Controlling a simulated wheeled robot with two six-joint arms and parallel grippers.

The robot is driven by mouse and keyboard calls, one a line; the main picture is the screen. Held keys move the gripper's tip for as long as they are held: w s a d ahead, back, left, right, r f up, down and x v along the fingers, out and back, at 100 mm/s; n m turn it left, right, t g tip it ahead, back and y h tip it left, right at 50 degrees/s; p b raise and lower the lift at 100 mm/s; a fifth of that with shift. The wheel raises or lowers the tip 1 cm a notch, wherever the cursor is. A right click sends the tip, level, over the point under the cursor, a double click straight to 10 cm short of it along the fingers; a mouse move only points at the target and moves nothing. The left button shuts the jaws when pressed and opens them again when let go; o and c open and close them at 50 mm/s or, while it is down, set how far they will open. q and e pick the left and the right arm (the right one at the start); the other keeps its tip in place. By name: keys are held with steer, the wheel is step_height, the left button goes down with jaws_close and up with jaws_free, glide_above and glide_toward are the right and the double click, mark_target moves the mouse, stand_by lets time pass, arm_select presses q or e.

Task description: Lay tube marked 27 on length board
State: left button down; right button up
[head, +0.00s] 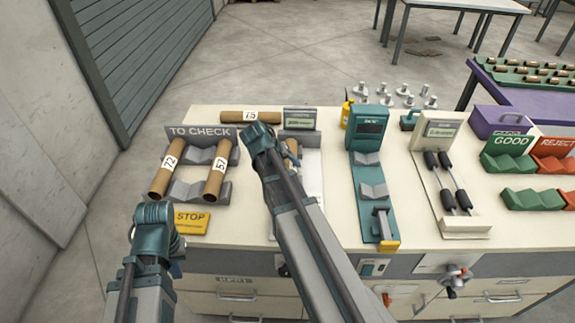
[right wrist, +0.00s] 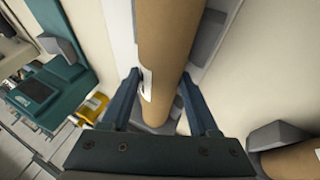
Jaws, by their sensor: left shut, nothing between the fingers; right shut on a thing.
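My right gripper (head: 292,158) is shut on a brown cardboard tube (right wrist: 166,50), seen between its fingers in the right wrist view (right wrist: 165,100). The tube's white label is turned aside and its number is unreadable. The tube lies along a pale board (head: 312,180) with grey supports, probably the length board; whether it rests on them I cannot tell. My arm hides most of it in the head view. My left gripper (head: 176,268) is shut and empty, mostly hidden by its arm, in front of the yellow STOP sign.
The TO CHECK rack (head: 199,131) holds tubes marked 72 (head: 166,170) and apparently 57 (head: 217,172). A tube marked 75 (head: 235,117) lies at the back. A teal device (head: 370,135), a white roller device (head: 437,135) and GOOD (head: 508,150) and REJECT (head: 556,150) trays stand right.

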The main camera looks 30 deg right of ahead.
steer(key=o, duration=1.5)
steer(key=p+v, duration=1.1)
steer(key=v, duration=0.3)
steer(key=shift+d+p, duration=0.1)
steer(key=shift+p, duration=0.3)
steer(key=s+a+f+n+y, duration=0.1)
steer(key=s+a+n, duration=0.2)
steer(key=s+a, duration=0.2)
steer(key=s+a+f+n+g+y, duration=0.1)
steer(key=s+a, duration=0.4)
steer(key=a, duration=0.5)
steer(key=s+a+f+n+y, duration=0.1)
steer(key=s+a+n+y, duration=0.2)
steer(key=a, duration=0.4)
steer(key=shift+s+a+f+n+g, duration=0.1)
steer(key=shift+s+a+n+g, duration=0.1)
steer(key=shift+s+n, duration=0.3)
steer(key=shift+s+a+f+n+g, duration=0.1)
steer(key=shift+s+a+n+g, duration=0.1)
steer(key=shift+s+n, duration=0.3)
